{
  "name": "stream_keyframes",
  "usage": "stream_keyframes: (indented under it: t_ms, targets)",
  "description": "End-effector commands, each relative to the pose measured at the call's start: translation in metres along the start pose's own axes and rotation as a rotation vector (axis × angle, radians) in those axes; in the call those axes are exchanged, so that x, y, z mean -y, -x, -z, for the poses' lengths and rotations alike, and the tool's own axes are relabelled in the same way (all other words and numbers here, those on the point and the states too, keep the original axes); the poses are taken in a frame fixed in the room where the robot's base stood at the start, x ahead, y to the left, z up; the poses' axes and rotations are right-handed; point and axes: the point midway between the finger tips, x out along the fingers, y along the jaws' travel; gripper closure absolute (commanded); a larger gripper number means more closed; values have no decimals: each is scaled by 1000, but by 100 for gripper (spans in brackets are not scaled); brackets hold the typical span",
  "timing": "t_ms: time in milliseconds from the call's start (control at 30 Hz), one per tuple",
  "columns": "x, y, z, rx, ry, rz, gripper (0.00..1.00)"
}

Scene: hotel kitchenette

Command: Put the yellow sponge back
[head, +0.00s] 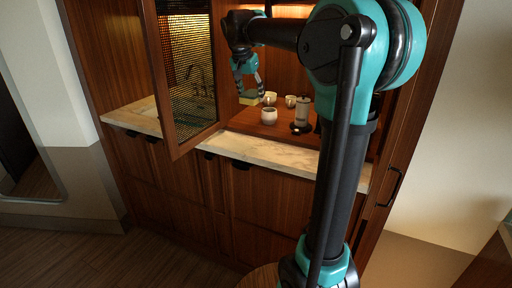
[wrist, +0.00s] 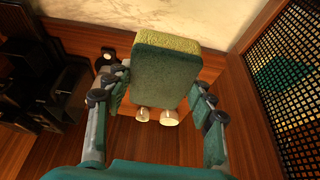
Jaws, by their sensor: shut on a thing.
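The yellow sponge (wrist: 165,75) shows large in the wrist view, with a pale yellow side and a dark green side. It sits between the fingers of my gripper (wrist: 158,98), which is shut on it. In the head view my gripper (head: 246,78) points down inside the lit cabinet niche, and the sponge (head: 250,98) shows small below its fingers. The sponge appears held above the wooden surface (head: 245,122); the gap beneath it is hard to judge.
White cups (head: 290,101), a white pot (head: 268,116) and a French press (head: 302,114) stand close by in the niche. An open mesh-panelled door (head: 190,85) juts out left of my gripper. A pale marble counter edge (head: 265,151) runs in front.

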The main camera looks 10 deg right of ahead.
Motion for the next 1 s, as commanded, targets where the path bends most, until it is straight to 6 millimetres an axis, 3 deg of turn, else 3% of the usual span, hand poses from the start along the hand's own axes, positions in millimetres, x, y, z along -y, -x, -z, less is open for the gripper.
stream_keyframes:
  t_ms: [167, 700, 1000]
  targets:
    - [4, -19, -12, -1, 18, 7, 73]
    - [3, -134, -59, -1, 15, 6, 73]
    - [3, -159, -69, -1, 14, 5, 73]
